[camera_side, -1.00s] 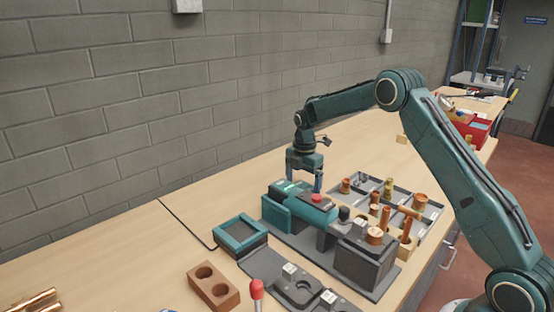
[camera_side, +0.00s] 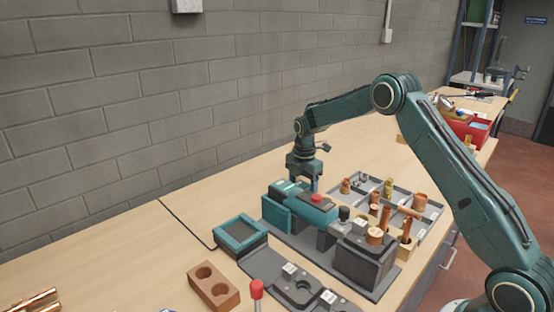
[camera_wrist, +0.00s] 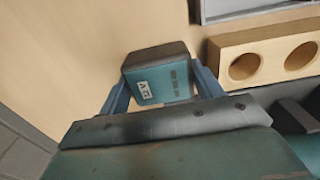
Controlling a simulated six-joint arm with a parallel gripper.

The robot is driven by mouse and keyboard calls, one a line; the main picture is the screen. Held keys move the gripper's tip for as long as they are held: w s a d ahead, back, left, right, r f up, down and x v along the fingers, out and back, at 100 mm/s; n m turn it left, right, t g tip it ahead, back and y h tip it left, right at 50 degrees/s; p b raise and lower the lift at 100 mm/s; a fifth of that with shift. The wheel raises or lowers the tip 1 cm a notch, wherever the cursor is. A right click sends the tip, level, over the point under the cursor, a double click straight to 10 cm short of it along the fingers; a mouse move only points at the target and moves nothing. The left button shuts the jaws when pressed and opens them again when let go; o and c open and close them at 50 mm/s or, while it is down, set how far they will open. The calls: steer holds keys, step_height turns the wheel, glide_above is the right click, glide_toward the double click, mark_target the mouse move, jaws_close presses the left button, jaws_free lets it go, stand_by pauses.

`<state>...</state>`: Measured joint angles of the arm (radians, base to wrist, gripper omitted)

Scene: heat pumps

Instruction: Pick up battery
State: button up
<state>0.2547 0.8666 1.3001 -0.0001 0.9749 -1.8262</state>
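The battery (camera_wrist: 160,80) is a teal block with a dark end and a small white label. In the wrist view it lies between the two fingers of my gripper (camera_wrist: 160,88). The fingers are spread to either side of it, close to its sides; contact cannot be made out. In the side view, my gripper (camera_side: 303,183) points down over the teal unit at the back of the dark base. The battery is largely hidden there by the gripper and that unit.
A teal square tray (camera_side: 240,236) stands to the left. A brown block with two holes (camera_side: 213,285) and a red-knobbed lever (camera_side: 257,290) are in front. A grey tray of copper fittings (camera_side: 432,210) is to the right. The wall runs behind the bench.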

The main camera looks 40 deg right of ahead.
mark_target(303, 185)
steer(key=shift+c, duration=0.8)
steer(key=shift+r, duration=0.25)
step_height(303, 185, up, 20)
steer(key=shift+f, duration=0.15)
stand_by(0.4)
steer(key=s+a+r, duration=0.1)
steer(key=a+r, duration=0.1)
steer(key=a, duration=2.4)
steer(key=shift+s, duration=0.35)
steer(key=shift+f, duration=0.1)
